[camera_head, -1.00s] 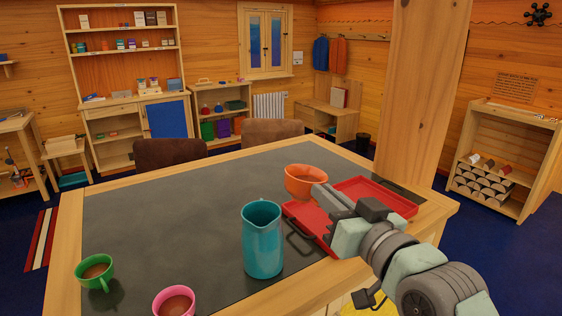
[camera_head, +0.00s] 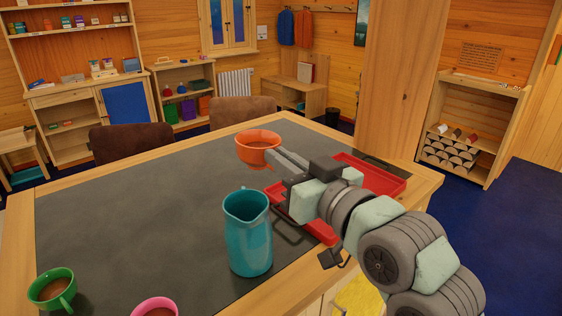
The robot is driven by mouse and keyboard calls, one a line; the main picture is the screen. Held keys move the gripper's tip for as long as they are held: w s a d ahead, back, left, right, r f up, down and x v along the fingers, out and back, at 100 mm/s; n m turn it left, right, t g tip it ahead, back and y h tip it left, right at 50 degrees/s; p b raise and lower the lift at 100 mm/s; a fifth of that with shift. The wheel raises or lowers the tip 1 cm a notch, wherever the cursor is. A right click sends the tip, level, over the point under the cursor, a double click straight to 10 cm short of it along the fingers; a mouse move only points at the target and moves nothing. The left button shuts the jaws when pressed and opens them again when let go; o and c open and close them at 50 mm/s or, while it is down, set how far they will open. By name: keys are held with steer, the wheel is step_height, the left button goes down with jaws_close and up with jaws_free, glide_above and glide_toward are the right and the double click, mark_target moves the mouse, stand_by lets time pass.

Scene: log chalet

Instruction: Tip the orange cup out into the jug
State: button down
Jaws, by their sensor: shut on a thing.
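The orange cup (camera_head: 258,148) is upright, its rim facing up, and appears raised above the table, behind the jug in the picture. What is in it cannot be made out. My gripper (camera_head: 284,157) comes from the right and is shut on the cup's right side; the exact contact is hard to see. The teal jug (camera_head: 249,240) stands upright on the dark tabletop, nearer the camera and slightly left of the cup. Its open top is clear, but its inside cannot be seen.
A red tray (camera_head: 384,183) lies right of the jug, partly hidden by my arm. A green cup (camera_head: 52,290) and a pink cup (camera_head: 154,308), both with brown contents, stand at the front left. The dark tabletop (camera_head: 140,215) left of the jug is clear.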

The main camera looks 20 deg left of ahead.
mark_target(256, 165)
steer(key=f+n+b, duration=0.1)
steer(key=n+b, duration=0.2)
steer(key=n, duration=0.1)
steer(key=n+b, duration=0.4)
steer(key=s+f+n+y+b, duration=0.1)
steer(key=n+b, duration=0.3)
steer(key=n, duration=0.1)
steer(key=shift+a+f, duration=0.35)
steer(key=shift+s+n+g+b, duration=0.1)
steer(key=shift+n+g+b, duration=0.2)
steer(key=shift+b, duration=0.2)
steer(key=shift+s+a+f+n+y+b, duration=0.15)
steer(key=shift+n+b, duration=0.4)
steer(key=shift+b, duration=0.5)
steer(key=shift+s+d+f+n+y+b, duration=0.15)
steer(key=shift+n+b, duration=0.4)
steer(key=shift+b, duration=0.5)
steer(key=shift+w+a+r, duration=0.1)
steer(key=shift+a+r, duration=0.05)
